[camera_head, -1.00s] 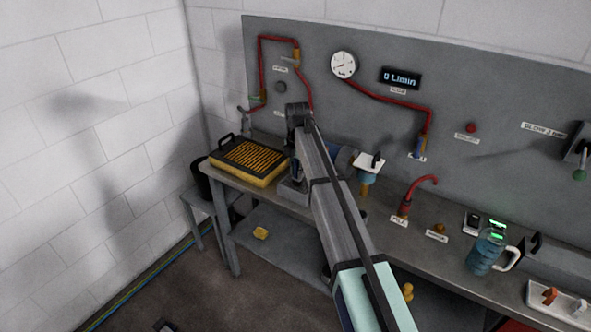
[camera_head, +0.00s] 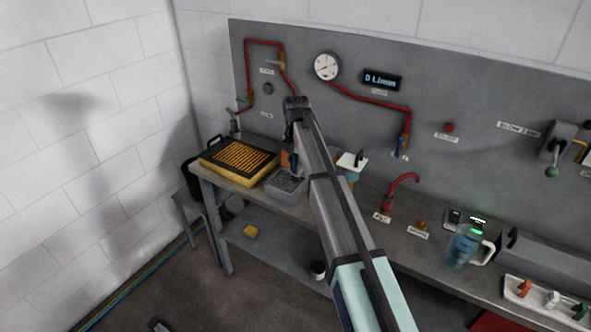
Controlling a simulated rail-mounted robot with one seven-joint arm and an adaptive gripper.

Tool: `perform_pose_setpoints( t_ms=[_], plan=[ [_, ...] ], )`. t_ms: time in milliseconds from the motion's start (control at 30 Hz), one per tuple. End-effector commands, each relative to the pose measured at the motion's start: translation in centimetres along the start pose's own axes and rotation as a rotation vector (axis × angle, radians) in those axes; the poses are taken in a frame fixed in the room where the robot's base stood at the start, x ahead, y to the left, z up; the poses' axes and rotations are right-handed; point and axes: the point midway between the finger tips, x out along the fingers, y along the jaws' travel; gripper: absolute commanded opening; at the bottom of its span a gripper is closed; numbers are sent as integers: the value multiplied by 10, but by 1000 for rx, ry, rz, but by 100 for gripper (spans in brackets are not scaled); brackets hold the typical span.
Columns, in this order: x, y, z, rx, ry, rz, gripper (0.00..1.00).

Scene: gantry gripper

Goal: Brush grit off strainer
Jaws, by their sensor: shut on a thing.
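My gripper (camera_head: 292,164) hangs at the end of my arm, low over a grey tub (camera_head: 283,190) on the bench. The arm partly hides it. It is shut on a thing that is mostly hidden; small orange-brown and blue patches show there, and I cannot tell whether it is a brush. The tub has a dark speckled inside. I cannot make out the strainer or any grit for certain. Left of the tub lies a yellow tray with a black frame (camera_head: 213,147) and rows of orange strips.
A funnel-like vessel (camera_head: 350,164), a red tap (camera_head: 388,196), a blue jug (camera_head: 462,247) and a white tray (camera_head: 516,288) stand along the bench to the right. A yellow block (camera_head: 250,231) lies on the lower shelf. A gauge (camera_head: 327,66) hangs on the panel.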

Motion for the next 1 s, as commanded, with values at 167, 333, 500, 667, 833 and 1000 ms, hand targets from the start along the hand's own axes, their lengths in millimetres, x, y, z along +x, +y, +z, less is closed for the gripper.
perform_pose_setpoints(
  t_ms=[167, 333, 500, 667, 833, 1000],
  plan=[
    [-20, 0, 1, 1, 0, 0, 0],
    [-34, -1, 1, 2, 0, 0, 0],
    [-40, -1, 1, 2, 0, 0, 0],
    [-39, -1, 1, 2, 0, 0, 0],
    [-39, -1, 1, 2, 0, 0, 0],
    [-39, -1, 1, 2, 0, 0, 0]
  ],
)
